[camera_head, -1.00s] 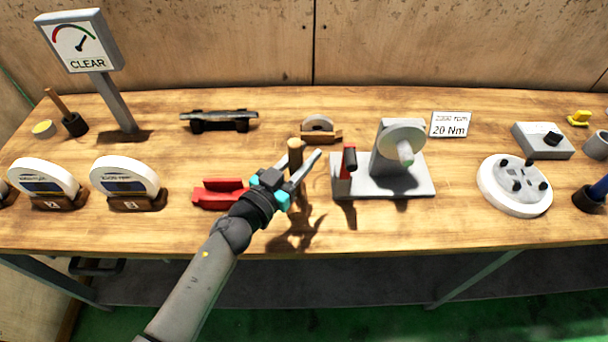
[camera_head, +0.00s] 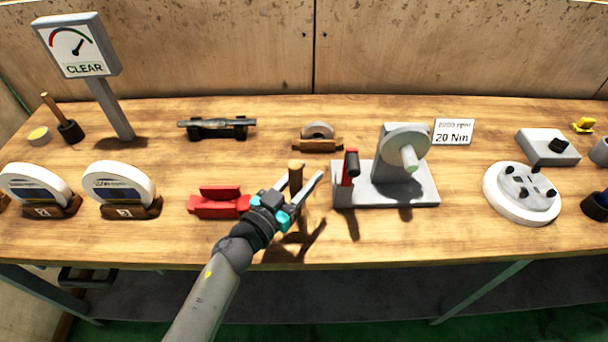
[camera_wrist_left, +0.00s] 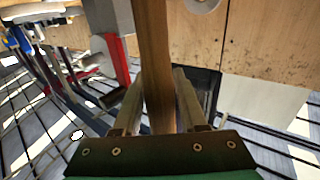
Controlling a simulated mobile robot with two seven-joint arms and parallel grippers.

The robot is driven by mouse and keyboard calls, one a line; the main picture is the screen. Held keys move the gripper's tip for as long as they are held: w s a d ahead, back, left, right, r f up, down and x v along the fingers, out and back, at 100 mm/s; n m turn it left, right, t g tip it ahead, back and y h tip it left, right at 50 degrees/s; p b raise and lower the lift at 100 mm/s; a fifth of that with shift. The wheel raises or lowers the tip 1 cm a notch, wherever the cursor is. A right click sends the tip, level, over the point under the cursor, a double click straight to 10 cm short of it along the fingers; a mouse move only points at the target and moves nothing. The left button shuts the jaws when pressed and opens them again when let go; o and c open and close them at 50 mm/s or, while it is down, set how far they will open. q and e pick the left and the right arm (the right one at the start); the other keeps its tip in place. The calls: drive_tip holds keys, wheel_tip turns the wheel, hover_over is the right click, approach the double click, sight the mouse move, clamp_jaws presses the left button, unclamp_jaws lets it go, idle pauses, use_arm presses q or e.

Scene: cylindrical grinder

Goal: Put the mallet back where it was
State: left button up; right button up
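My left gripper (camera_head: 298,192) reaches in over the front middle of the table, with its fingers on either side of an upright wooden shaft (camera_head: 295,178), which I take for the mallet's handle. The fingers are closed on the shaft, and it moves with them. In the left wrist view the shaft (camera_wrist_left: 155,65) runs between the two fingers (camera_wrist_left: 158,110) and out of the top of the picture. The mallet's head cannot be made out in either view. My right gripper is not in view.
A red block-like tool (camera_head: 220,203) lies just left of the gripper. A grey wheel stand (camera_head: 410,187) with a red-and-black lever stands to the right. Behind are a small wheel on a wooden stand (camera_head: 318,142) and a dark rack with a bar (camera_head: 218,127). Free wood lies between.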

use_arm(q)
drive_tip(key=shift+o, duration=1.4)
drive_tip(key=v, duration=1.2)
drive_tip(key=shift+r+p, duration=0.2)
drive_tip(key=shift+p, duration=0.2)
